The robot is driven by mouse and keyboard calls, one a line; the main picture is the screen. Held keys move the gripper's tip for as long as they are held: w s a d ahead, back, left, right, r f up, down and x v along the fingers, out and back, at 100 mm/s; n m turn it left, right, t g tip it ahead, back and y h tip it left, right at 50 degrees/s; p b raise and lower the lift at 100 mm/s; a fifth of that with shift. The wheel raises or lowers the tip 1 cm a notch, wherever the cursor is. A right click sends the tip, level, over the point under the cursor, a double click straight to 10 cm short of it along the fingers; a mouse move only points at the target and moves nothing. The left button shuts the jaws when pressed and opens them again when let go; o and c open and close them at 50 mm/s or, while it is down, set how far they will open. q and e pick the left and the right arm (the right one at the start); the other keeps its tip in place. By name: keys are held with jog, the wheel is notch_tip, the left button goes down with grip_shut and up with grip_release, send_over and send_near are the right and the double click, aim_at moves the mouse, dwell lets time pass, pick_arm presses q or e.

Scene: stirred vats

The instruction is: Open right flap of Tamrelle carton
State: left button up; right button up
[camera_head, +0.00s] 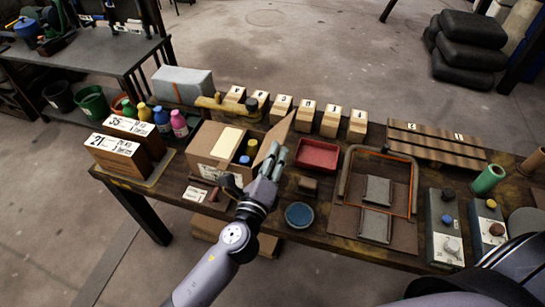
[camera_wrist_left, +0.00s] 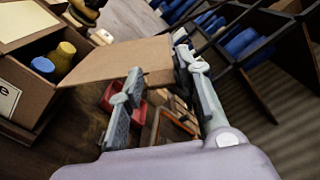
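The cardboard carton (camera_head: 206,155) stands on the table left of centre, with a blue-capped and a yellow-capped bottle showing inside. Its right flap (camera_head: 280,134) is raised and slants up to the right; it also shows in the left wrist view (camera_wrist_left: 112,62). A cream panel (camera_head: 228,141) lies over the carton's left part. My left gripper (camera_head: 273,158) is at the carton's right side, by the flap. In the wrist view its fingers (camera_wrist_left: 160,68) are apart, with the flap's outer end close beyond them; contact cannot be told. My right gripper is not in view.
A red tray (camera_head: 317,155) and a blue round dish (camera_head: 299,215) lie right of the gripper. Several numbered wooden blocks (camera_head: 306,112) line the back. Colored bottles (camera_head: 161,120) and two labelled boxes (camera_head: 115,153) stand left of the carton.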

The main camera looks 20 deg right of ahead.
pick_arm(q)
jog(key=v, duration=1.2)
jog(key=w+a+f+n+g+y, duration=0.1)
jog(key=w+a+f+n+y, duration=0.15)
jog(key=f, duration=0.65)
jog(key=w+a+f+n+g+y, duration=0.15)
jog(key=a+f+n, duration=0.25)
jog(key=f, duration=0.5)
jog(key=s+a+f+n+g+y, duration=0.25)
jog(key=a+f, duration=0.25)
jog(key=f, duration=0.3)
jog(key=s+a+f+n+g+y, duration=0.1)
jog(key=s+a+f+n, duration=0.1)
jog(key=a+f+n, duration=0.45)
jog(key=s+a+f+n+g+y, duration=0.25)
jog(key=s+a+f+n, duration=0.4)
jog(key=s+f, duration=0.65)
jog(key=s+a+f+n+g, duration=0.2)
jog(key=s+a+f+n, duration=0.1)
jog(key=s, duration=0.6)
jog(key=s+a+f+n+g, duration=0.3)
jog(key=s+a+f+n, duration=0.1)
jog(key=s, duration=0.6)
jog(key=shift+a+f+y, duration=0.25)
jog(key=shift+f+y, duration=0.05)
jog(key=shift+f, duration=0.4)
